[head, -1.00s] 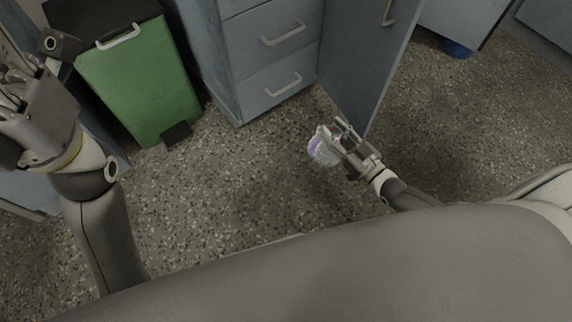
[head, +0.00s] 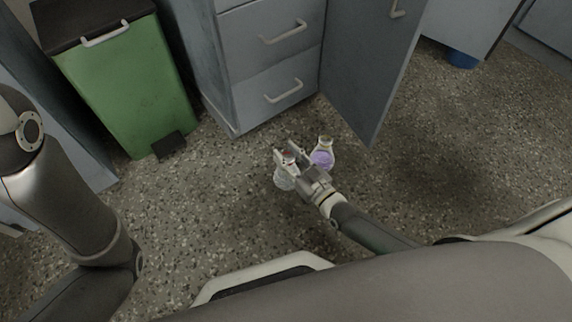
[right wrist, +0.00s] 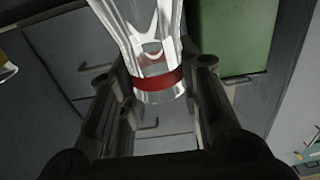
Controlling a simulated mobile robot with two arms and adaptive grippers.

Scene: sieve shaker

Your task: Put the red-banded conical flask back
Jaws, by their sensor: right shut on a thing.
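The red-banded conical flask is clear glass, with its body showing below my right gripper (head: 285,160) in the head view (head: 284,179). My right gripper is shut on it at the neck. In the right wrist view the red band (right wrist: 159,80) is around the neck, between the two fingers, and the clear glass (right wrist: 135,25) runs out of the top of the picture. My left gripper is out of view; only its arm shows at the left.
A second flask with purple contents (head: 322,159) stands just right of my right gripper, apparently on the floor. Behind are a drawer cabinet (head: 265,65) and an open grey-blue door (head: 365,75). A green bin (head: 125,85) stands left. Speckled floor is clear around the flasks.

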